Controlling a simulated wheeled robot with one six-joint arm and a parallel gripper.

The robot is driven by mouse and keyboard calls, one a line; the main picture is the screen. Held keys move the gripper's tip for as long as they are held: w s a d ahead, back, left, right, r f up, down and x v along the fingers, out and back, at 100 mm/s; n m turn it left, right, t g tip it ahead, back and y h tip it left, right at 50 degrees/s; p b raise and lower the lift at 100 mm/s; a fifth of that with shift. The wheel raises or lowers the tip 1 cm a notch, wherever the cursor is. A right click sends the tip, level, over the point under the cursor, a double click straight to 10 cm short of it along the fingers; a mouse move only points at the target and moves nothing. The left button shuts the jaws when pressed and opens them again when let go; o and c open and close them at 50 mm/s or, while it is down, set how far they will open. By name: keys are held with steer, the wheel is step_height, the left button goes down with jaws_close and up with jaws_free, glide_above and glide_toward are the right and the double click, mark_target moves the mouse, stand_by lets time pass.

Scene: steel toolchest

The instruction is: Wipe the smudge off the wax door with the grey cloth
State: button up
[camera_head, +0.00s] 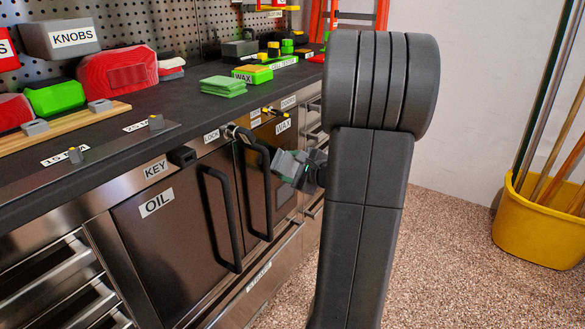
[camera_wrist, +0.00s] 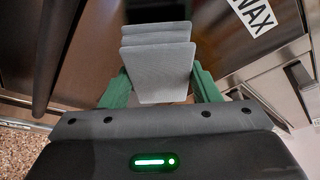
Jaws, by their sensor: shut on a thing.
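The grey cloth (camera_wrist: 158,65) is a folded, layered pad between the green fingers of my gripper (camera_wrist: 160,88) in the wrist view. My gripper (camera_head: 300,172) is shut on it. In the head view the cloth (camera_head: 287,165) is in front of the wax door (camera_head: 289,151), near its black handle (camera_head: 265,190). The door carries a WAX label (camera_head: 283,127), which also shows in the wrist view (camera_wrist: 252,15). A dark patch (camera_head: 286,190) on the door, below the gripper, looks like the smudge. I cannot tell whether the cloth touches the door.
The oil door (camera_head: 165,245) with its own black handle (camera_head: 222,220) is to the left. Green cloths (camera_head: 223,87) and a wax box (camera_head: 252,74) lie on the worktop. A yellow bucket (camera_head: 535,235) stands at the right. The speckled floor between is clear.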

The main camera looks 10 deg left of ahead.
steer(key=shift+w+a, duration=0.25)
steer(key=shift+a, duration=0.4)
steer(key=shift+w, duration=0.1)
steer(key=shift+w+d, duration=0.35)
steer(key=shift+w, duration=0.4)
steer(key=shift+w+d, duration=0.35)
steer(key=shift+w, duration=0.4)
steer(key=shift+s+a+b, duration=0.4)
steer(key=shift+s+b, duration=0.1)
steer(key=shift+s, duration=0.35)
steer(key=shift+s+a+b, duration=0.35)
steer(key=shift+s+b, duration=0.15)
steer(key=shift+s, duration=0.3)
steer(key=shift+s+d+b, duration=0.1)
steer(key=shift+s+d, duration=0.25)
steer(key=shift+d, duration=0.6)
steer(key=shift+s+d+b, duration=0.15)
steer(key=shift+s+d, duration=0.15)
steer(key=shift+d, duration=0.7)
steer(key=shift+s+d+b, duration=0.1)
steer(key=shift+s+d, duration=0.25)
steer(key=shift+d, duration=0.6)
